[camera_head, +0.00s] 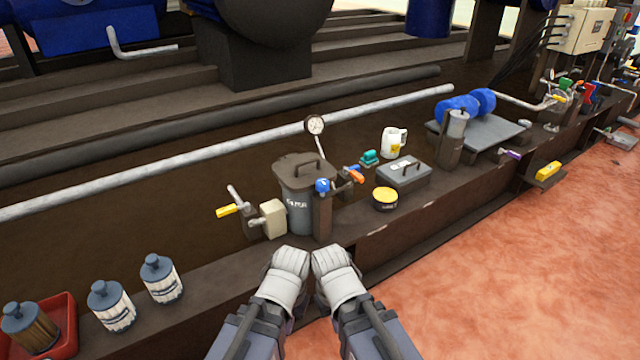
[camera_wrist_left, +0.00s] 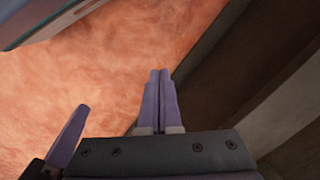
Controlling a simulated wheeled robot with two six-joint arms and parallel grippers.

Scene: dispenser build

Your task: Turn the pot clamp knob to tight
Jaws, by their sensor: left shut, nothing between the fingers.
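The dark grey pot (camera_head: 297,210) with a handled lid stands on the brown ledge, ahead of my arms in the head view. A blue knob (camera_head: 322,186) sits at its right side, above a dark post. I cannot tell for sure whether this is the clamp knob, or how tight it is. My left gripper (camera_wrist_left: 159,75) has its purple fingers together and empty in the left wrist view, over the reddish floor. In the head view my left wrist (camera_head: 288,265) and right wrist (camera_head: 334,262) are side by side in front of the pot, apart from it. The right fingers are hidden there.
A yellow-handled valve (camera_head: 229,211) and a beige box (camera_head: 272,218) stand left of the pot. An orange handle (camera_head: 355,177), a yellow-topped tin (camera_head: 385,198) and a grey case (camera_head: 404,173) are right of it. A gauge (camera_head: 315,125) rises behind. Labelled bottles (camera_head: 161,279) stand front left.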

